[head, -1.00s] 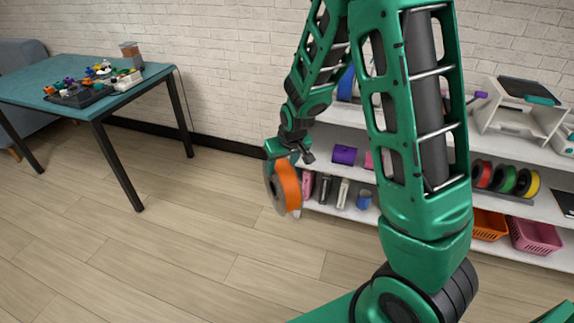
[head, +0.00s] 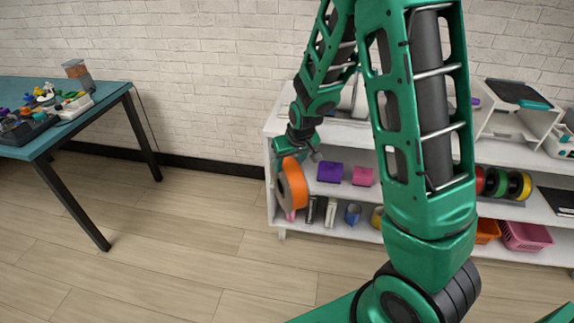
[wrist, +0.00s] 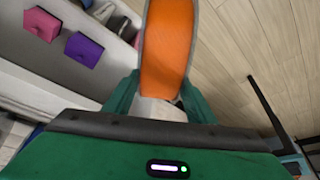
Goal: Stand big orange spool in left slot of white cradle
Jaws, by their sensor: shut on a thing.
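The big orange spool (head: 293,184), with grey flanges, hangs from my gripper (head: 291,156) in front of the left end of the shelf. My gripper is shut on it; in the wrist view the orange spool (wrist: 167,45) stands out between the green fingers (wrist: 155,98). It is held in the air, clear of the floor. I cannot make out the white cradle for certain in either view; part of the shelf is hidden behind my arm.
A white shelf (head: 268,131) stands along the brick wall with purple and pink boxes, cups and smaller spools (head: 500,184). A pink basket (head: 526,236) sits on its bottom level. A teal table (head: 24,150) with clutter is at left. The wooden floor between is clear.

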